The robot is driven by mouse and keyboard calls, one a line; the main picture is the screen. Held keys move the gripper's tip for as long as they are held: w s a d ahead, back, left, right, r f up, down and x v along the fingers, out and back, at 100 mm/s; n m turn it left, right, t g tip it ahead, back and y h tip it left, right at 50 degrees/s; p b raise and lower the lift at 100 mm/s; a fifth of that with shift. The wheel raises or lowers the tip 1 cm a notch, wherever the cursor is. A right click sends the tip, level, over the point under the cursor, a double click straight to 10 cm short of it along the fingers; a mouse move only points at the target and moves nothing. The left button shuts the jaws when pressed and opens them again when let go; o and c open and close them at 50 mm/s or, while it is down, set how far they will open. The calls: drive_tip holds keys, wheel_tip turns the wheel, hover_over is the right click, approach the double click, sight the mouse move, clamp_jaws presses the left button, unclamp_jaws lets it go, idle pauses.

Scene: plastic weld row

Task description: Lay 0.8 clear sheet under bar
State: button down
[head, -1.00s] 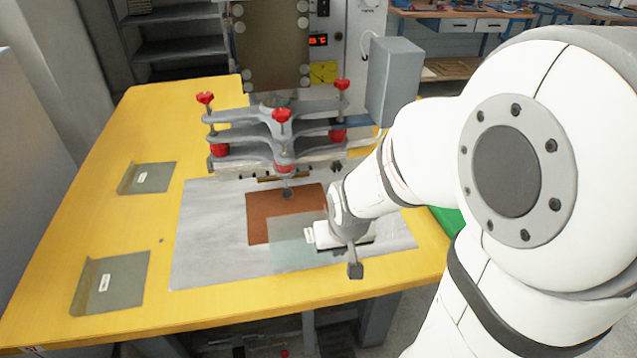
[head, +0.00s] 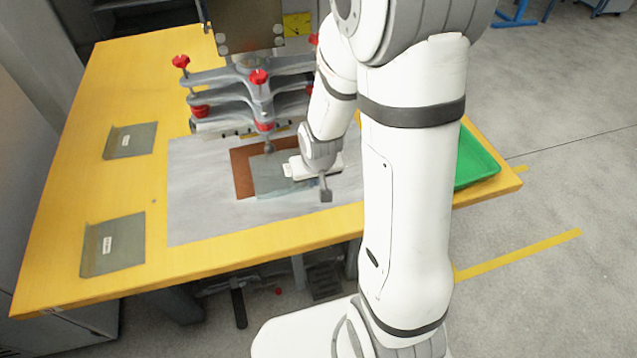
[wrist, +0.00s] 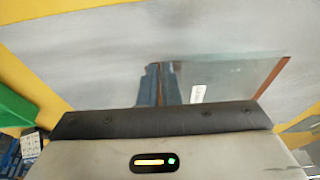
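The clear sheet (head: 268,178) is a pale see-through rectangle over the brown pad (head: 241,172) on the grey metal plate; the pad's left and back edges show past it. It also shows in the wrist view (wrist: 225,75), with a white label on it. The press bar (head: 215,128) runs across just behind the pad, under the grey clamp frame; the sheet's back edge is close to it. My gripper (head: 288,171) is low at the sheet's right side. Its fingers (wrist: 160,85) look close together on the sheet's edge; the exact contact is hard to see.
Two grey labelled holders (head: 130,140) and (head: 112,245) stand on the yellow table's left side. A green tray (head: 475,160) is at the right end. The clamp frame with red knobs (head: 259,77) rises behind the pad. The front left of the metal plate (head: 205,215) is bare.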

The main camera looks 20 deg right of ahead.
drive_tip(key=w+p, duration=0.1)
drive_tip(key=w, duration=0.5)
drive_tip(key=shift+w+f, duration=0.25)
drive_tip(key=shift+f, duration=0.15)
drive_tip(key=shift+f+b, duration=0.8)
drive_tip(key=shift+b, duration=0.25)
drive_tip(key=shift+s, duration=0.15)
drive_tip(key=shift+f+b, duration=0.15)
drive_tip(key=shift+b, duration=0.4)
idle(0.3)
drive_tip(key=c, duration=1.6)
unclamp_jaws()
drive_tip(key=shift+o, duration=0.2)
